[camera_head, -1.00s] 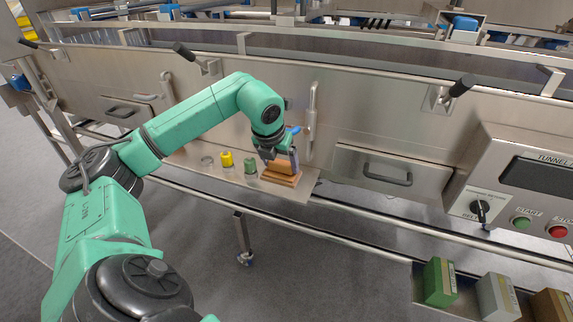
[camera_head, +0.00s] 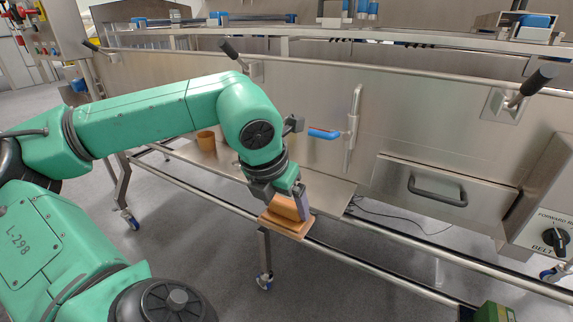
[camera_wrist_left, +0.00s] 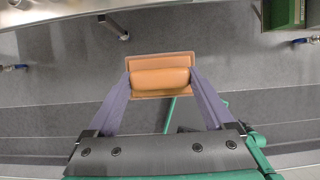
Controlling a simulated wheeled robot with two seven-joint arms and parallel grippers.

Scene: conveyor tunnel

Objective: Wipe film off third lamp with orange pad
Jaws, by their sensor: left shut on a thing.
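The orange pad (camera_head: 285,226) has a flat base and a rounded grip on top. My left gripper (camera_head: 290,203) is shut on that grip and holds the pad at the front edge of the steel shelf, apparently above it. The left wrist view shows the pad (camera_wrist_left: 160,62) between the two fingers of my left gripper (camera_wrist_left: 160,80), with floor behind it. I cannot pick out the third lamp or its film in either view. My right gripper is not in view.
The steel shelf (camera_head: 328,192) holds an orange-brown cup (camera_head: 206,141) behind my left arm. A blue-handled valve (camera_head: 324,134), a drawer (camera_head: 440,188) and a belt knob (camera_head: 554,237) are on the tunnel front. A green block (camera_head: 494,312) is at bottom right.

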